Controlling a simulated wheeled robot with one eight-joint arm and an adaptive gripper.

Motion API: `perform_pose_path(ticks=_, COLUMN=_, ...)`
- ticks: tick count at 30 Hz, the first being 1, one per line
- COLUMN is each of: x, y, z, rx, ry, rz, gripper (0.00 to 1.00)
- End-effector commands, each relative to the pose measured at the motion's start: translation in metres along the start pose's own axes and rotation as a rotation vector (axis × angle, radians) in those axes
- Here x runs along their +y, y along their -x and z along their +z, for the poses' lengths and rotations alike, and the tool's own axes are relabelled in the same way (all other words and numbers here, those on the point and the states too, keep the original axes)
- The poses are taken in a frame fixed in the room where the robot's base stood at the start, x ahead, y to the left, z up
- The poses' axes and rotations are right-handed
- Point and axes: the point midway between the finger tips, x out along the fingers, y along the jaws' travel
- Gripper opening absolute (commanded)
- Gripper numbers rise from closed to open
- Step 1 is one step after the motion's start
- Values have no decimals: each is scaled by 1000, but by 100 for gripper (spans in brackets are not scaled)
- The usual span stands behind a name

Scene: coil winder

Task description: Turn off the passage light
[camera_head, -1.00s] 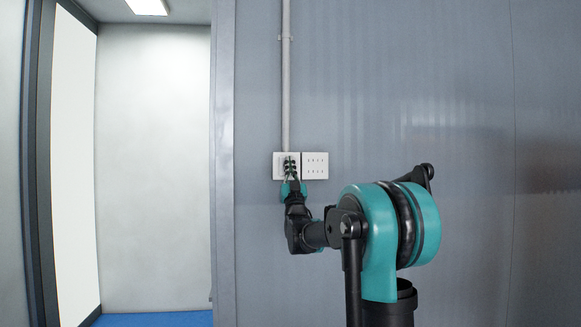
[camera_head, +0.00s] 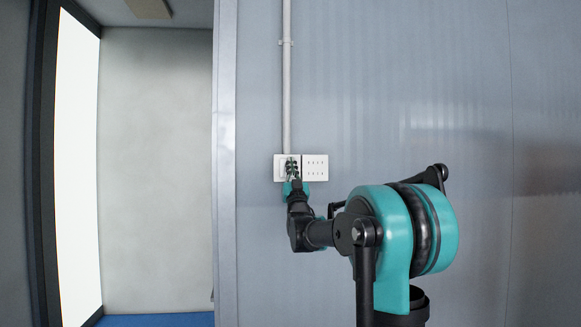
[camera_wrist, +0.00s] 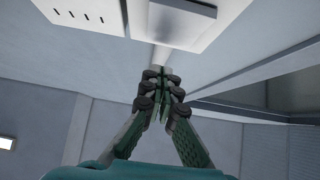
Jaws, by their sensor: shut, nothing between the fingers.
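The passage light (camera_head: 149,9) is a ceiling panel at the top left of the head view, and it is dark. The white switch plate (camera_head: 279,160) is on the grey wall at the lower end of a vertical pipe. My gripper (camera_head: 292,167) is shut and empty in front of this plate and covers part of it. In the wrist view the fingertips (camera_wrist: 163,77) are together, just below the plate with its wide rocker (camera_wrist: 183,18). I cannot tell whether they touch it.
A slotted socket plate (camera_head: 315,167) sits directly right of the switch plate; it also shows in the wrist view (camera_wrist: 85,14). The pipe (camera_head: 286,80) runs up the wall. A passage with a blue floor (camera_head: 155,320) opens at the left, past the wall edge (camera_head: 225,160).

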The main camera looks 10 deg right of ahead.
Motion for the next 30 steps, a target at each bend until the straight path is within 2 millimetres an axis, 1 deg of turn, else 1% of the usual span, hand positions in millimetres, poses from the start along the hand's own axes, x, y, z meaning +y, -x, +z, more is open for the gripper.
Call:
perform_pose_path(ticks=2, x=1, y=4, z=-4, rx=-1, ry=0, rz=0, gripper=0)
perform_pose_path(ticks=12, x=0, y=66, z=-11, rx=0, ry=-1, rz=0, gripper=0)
perform_pose_path(ticks=15, x=0, y=81, z=-13, rx=0, ry=-1, rz=0, gripper=0)
perform_pose_path(ticks=18, x=0, y=92, z=-15, rx=0, ry=-1, rz=0, gripper=0)
perform_pose_path(ticks=22, x=0, y=99, z=-16, rx=0, ry=-1, rz=0, gripper=0)
perform_pose_path(ticks=30, x=0, y=101, z=-16, rx=0, ry=0, rz=0, gripper=0)
